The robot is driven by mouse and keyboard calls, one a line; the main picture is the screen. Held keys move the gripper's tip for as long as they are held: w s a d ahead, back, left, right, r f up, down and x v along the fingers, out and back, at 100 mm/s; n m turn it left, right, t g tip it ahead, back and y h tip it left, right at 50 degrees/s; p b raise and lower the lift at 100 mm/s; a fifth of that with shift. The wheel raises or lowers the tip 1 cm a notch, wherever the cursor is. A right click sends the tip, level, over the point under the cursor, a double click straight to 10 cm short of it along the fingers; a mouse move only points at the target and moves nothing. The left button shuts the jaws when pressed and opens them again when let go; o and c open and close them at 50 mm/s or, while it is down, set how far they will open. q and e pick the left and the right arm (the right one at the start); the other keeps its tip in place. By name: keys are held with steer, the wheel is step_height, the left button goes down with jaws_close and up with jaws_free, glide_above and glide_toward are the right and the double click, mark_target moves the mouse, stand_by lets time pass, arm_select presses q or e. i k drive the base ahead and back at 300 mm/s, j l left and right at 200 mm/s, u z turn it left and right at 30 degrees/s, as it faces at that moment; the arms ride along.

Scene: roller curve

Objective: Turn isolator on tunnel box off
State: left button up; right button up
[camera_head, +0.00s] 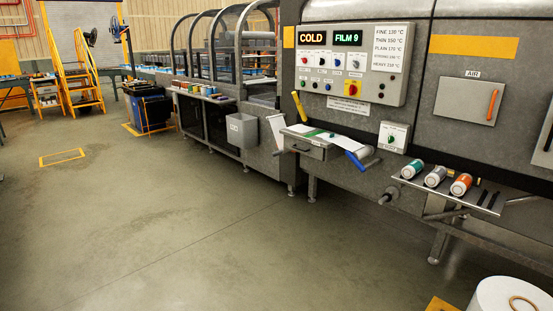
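A grey control box (353,64) is fixed to the machine at the upper right. It carries a display reading COLD (312,38) and another reading FILM 9 (347,39). A red rotary switch on a yellow plate (352,89), which looks like an isolator, sits low in the middle of its face. Its exact handle angle is too small to tell. A smaller box with a green knob (392,139) is mounted lower on the machine. I cannot read which box is labelled tunnel. Neither of my grippers is in view.
A white roll (508,295) stands at the bottom right.

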mark_target(353, 89)
steer(key=i+u, duration=0.35)
steer(key=i, duration=1.95)
steer(key=j, duration=0.1)
